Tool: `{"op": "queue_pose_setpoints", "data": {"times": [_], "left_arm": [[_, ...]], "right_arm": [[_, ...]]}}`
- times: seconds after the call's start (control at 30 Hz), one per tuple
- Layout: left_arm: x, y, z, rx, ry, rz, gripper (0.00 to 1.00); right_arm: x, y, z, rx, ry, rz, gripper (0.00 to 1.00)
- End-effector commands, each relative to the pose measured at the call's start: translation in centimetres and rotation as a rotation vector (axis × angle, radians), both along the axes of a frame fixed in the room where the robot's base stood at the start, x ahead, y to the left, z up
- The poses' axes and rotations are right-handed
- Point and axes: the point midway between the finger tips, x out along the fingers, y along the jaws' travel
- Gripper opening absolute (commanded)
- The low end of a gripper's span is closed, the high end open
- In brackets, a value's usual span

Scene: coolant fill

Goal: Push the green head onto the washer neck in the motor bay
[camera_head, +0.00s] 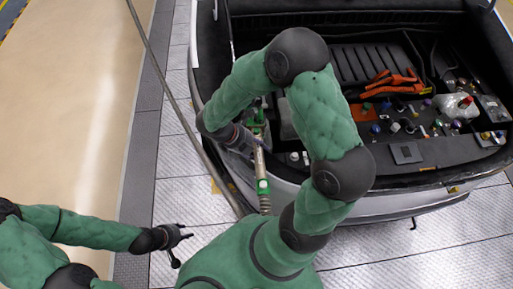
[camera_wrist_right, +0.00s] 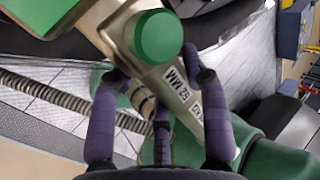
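The green head (camera_head: 263,186) is a metal barrel with green collars, standing at the bay's front edge in the head view. In the right wrist view, its round green cap (camera_wrist_right: 158,37) and labelled barrel are close up. My right gripper (camera_head: 243,143) is at the barrel; in the wrist view its purple fingers (camera_wrist_right: 160,100) lie around the barrel, seemingly closed on it. The head's far end reaches over the motor bay (camera_head: 360,62). I cannot pick out the washer neck. My left gripper (camera_head: 178,244) is empty, its fingers apart, over the floor at lower left.
A ribbed hose (camera_wrist_right: 45,105) runs from the head. A long cable (camera_head: 170,75) crosses the floor beside the car. Orange cables (camera_head: 390,83), several coloured caps and a bagged item (camera_head: 456,106) fill the bay's right side. My right arm covers part of the bay.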

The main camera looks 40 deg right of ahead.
Motion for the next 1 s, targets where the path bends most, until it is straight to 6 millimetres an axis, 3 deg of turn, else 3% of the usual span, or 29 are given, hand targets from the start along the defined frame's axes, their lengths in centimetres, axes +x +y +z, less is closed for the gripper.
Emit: {"op": "queue_pose_setpoints", "data": {"times": [0.03,0.1,0.53,1.0], "left_arm": [[0.0,0.0,0.0,0.0,0.0,0.0,0.4],[0.0,0.0,0.0,0.0,0.0,0.0,0.4],[0.0,0.0,0.0,0.0,0.0,0.0,0.4],[0.0,0.0,0.0,0.0,0.0,0.0,0.4]], "right_arm": [[0.0,0.0,0.0,0.0,0.0,0.0,0.57],[0.0,0.0,0.0,0.0,0.0,0.0,0.74],[0.1,0.3,0.4,0.001,0.001,0.002,0.74],[2.7,4.3,7.3,0.002,-0.003,0.003,0.74]]}}
